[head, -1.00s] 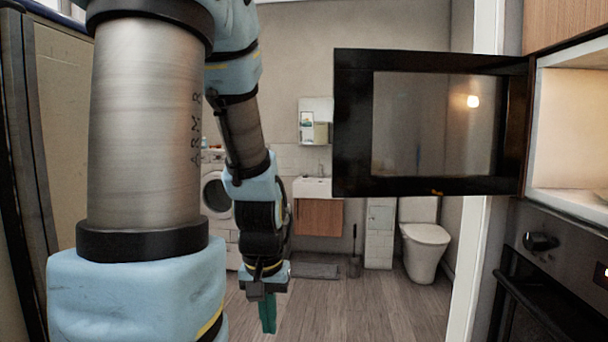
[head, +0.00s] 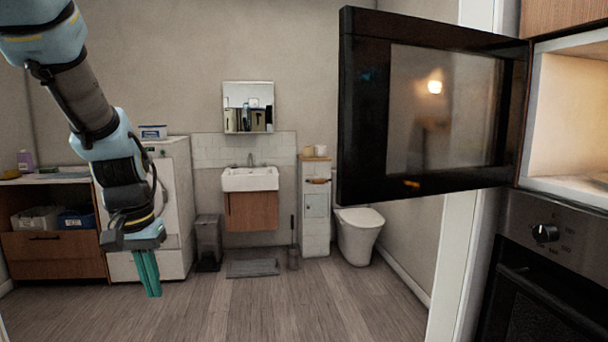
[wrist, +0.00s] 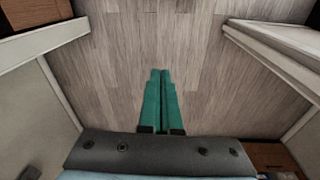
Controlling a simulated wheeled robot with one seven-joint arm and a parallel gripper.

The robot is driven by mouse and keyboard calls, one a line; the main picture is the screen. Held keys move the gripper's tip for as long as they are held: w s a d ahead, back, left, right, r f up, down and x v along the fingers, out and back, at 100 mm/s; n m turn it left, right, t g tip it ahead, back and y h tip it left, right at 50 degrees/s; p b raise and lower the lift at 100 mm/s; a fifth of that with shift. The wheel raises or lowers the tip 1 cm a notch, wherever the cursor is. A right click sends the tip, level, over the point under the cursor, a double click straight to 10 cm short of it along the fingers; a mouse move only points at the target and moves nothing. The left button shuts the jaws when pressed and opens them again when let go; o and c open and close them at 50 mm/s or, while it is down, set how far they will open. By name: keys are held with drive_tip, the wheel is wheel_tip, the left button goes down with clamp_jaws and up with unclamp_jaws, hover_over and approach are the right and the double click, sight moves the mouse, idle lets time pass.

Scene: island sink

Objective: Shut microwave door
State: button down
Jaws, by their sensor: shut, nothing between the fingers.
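The microwave door (head: 365,110) stands wide open in the head view, with a black frame and a dark glass window. It reaches out to the left from its hinge side at the microwave (head: 565,125), whose lit, pale inside shows at the right edge. My gripper (head: 154,294) hangs at the left of the head view, fingers pointing down, well apart from the door. Its green fingers (wrist: 162,75) lie side by side, shut and empty, over the wooden floor in the wrist view. The door is not visible in the wrist view.
An oven (head: 545,275) sits below the microwave. A white door frame (head: 462,255) stands beside it. Beyond are a sink (head: 250,179), a toilet (head: 358,235) and a white machine (head: 175,215). The wooden floor (head: 290,310) in the middle is clear.

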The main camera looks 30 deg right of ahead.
sight(340, 179)
drive_tip(key=w+d+r+m+g+h+p, duration=0.1)
drive_tip(key=d+r+m+g, duration=0.1)
drive_tip(key=d+r+m, duration=0.5)
drive_tip(key=w+d+r+m+g+h, duration=0.1)
drive_tip(key=d+r, duration=0.5)
drive_tip(key=d, duration=0.6)
drive_tip(key=s+d+r+m+g, duration=0.4)
drive_tip(key=s+d+r+m, duration=0.2)
drive_tip(key=d+r+m, duration=0.5)
drive_tip(key=shift+s+d+f+n+p, duration=0.2)
drive_tip(key=shift+s+f+n+p, duration=0.45)
drive_tip(key=shift+s, duration=1)
drive_tip(key=shift+s+d+f+n+p, duration=0.2)
drive_tip(key=shift+s+f+p, duration=0.85)
drive_tip(key=shift+s, duration=0.55)
drive_tip(key=shift+s+d+f+n+p, duration=0.15)
drive_tip(key=shift+s+f+n+p, duration=0.5)
drive_tip(key=shift+s, duration=1)
drive_tip(key=shift+s+f, duration=0.1)
drive_tip(key=shift+f, duration=0.2)
